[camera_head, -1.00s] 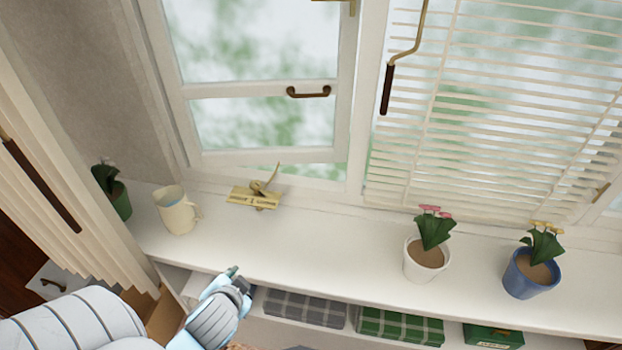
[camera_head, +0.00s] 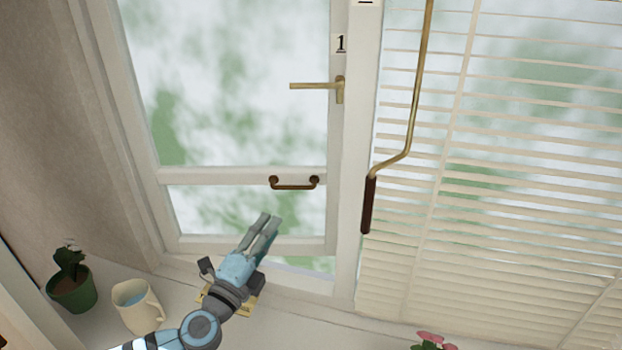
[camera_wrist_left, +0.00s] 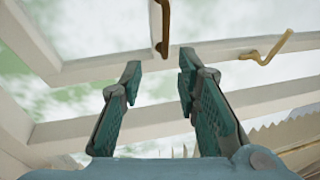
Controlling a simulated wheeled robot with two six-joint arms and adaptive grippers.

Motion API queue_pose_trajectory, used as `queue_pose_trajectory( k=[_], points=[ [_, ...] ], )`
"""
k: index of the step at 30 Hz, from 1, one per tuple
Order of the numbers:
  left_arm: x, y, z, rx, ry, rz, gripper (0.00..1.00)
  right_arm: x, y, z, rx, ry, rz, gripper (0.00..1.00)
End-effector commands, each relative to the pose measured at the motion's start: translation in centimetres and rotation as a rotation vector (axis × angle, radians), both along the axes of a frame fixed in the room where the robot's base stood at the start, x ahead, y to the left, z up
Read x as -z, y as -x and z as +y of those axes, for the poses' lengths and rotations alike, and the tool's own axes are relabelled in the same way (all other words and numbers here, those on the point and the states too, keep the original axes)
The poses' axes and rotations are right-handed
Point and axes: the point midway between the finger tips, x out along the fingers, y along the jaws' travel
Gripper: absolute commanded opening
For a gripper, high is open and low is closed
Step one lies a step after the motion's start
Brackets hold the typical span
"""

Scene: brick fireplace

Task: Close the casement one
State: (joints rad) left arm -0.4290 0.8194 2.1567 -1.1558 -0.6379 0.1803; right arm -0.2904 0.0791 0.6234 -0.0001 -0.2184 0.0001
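Casement one (camera_head: 245,175) is a white-framed window marked "1". It stands slightly ajar, with a narrow gap under its bottom rail at the right. A brass lever handle (camera_head: 318,87) points left, level, on its right stile. A dark bronze pull handle (camera_head: 294,183) is on its lower rail; it seems to show in the left wrist view (camera_wrist_left: 163,28). My left gripper (camera_head: 268,220) is open and empty, below the pull handle and in front of the lower pane. In the left wrist view its fingers (camera_wrist_left: 160,66) are apart. My right gripper is out of view.
A cream mug (camera_head: 137,308) and a green flowerpot (camera_head: 72,290) stand on the sill at left. A brass stay (camera_head: 240,303) on the sill is partly hidden by my gripper. A brass crank (camera_head: 412,100) hangs before the blind (camera_head: 490,200). Pink flowers show at the bottom.

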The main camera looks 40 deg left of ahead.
Motion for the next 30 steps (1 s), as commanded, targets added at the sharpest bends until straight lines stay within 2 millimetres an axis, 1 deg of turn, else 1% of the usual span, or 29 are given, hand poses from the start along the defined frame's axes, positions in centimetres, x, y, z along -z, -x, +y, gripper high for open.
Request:
queue_pose_trajectory(
  k=[2, 5, 8, 12, 15, 18, 21, 23, 30],
  points=[
    [-0.1, -0.4, 0.1, 0.0, -0.003, 0.0, 0.3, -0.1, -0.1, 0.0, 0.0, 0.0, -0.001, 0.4],
    [-0.5, -1.7, 0.5, -0.003, -0.002, -0.003, 0.3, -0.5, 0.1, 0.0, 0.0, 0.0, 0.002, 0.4],
    [-1.2, -4.0, 1.0, -0.006, 0.001, -0.005, 0.3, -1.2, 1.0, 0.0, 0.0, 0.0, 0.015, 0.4],
    [-2.1, -8.2, 1.8, -0.005, 0.003, -0.005, 0.3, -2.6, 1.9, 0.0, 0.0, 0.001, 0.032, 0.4],
    [-2.4, -10.6, 2.3, -0.003, 0.002, -0.004, 0.3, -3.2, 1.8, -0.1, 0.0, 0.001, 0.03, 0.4],
    [-2.4, -12.4, 2.6, -0.003, 0.0, -0.002, 0.3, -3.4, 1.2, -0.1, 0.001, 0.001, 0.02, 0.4],
    [-2.5, -13.5, 2.7, 0.0, 0.001, -0.002, 0.3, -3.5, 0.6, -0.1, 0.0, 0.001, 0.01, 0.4],
    [-2.5, -13.8, 2.7, 0.001, 0.0, 0.0, 0.3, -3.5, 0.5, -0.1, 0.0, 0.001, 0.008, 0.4],
    [-2.4, -14.0, 2.8, 0.002, -0.001, -0.001, 0.3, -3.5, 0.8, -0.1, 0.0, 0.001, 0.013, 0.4]
  ],
)
